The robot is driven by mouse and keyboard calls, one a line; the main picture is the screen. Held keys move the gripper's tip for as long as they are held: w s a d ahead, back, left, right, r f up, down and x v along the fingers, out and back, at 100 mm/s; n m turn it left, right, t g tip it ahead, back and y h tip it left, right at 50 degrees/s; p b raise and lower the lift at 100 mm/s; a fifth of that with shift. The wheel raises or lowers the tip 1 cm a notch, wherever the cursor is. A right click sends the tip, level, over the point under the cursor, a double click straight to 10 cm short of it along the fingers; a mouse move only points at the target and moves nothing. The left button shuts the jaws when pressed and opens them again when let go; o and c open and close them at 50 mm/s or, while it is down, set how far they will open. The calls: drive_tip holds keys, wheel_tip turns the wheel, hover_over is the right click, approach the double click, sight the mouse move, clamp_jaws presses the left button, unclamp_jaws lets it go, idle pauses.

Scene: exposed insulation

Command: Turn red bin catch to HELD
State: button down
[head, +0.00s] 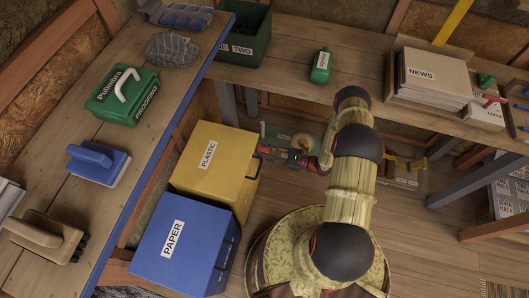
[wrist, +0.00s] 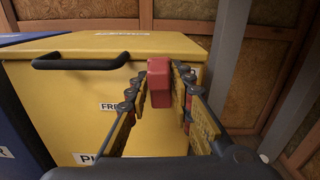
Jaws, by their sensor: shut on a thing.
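The yellow bin (head: 214,170) marked PLASTIC stands under the bench corner in the head view. Its front fills much of the wrist view (wrist: 95,82), with a black bar handle (wrist: 80,63) at the left. The red catch (wrist: 159,84) is an upright block near the bin's top right edge. A label reading FRE… (wrist: 107,105) is on the front left of it, partly hidden by a finger. My gripper (wrist: 160,88) has its fingers on both sides of the red catch, shut on it. The HELD mark is not readable. In the head view the catch is too small to tell.
A blue PAPER bin (head: 185,245) stands beside the yellow one. Benches above carry a green case (head: 122,97), brushes, a green bottle (head: 321,66) and a NEWS stack (head: 435,80). A grey post (wrist: 228,60) rises right of the yellow bin. Wooden floor is open at lower right.

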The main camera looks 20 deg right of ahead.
drive_tip(key=c, duration=1.6)
unclamp_jaws()
drive_tip(key=shift+o, duration=0.2)
drive_tip(key=v, duration=1.2)
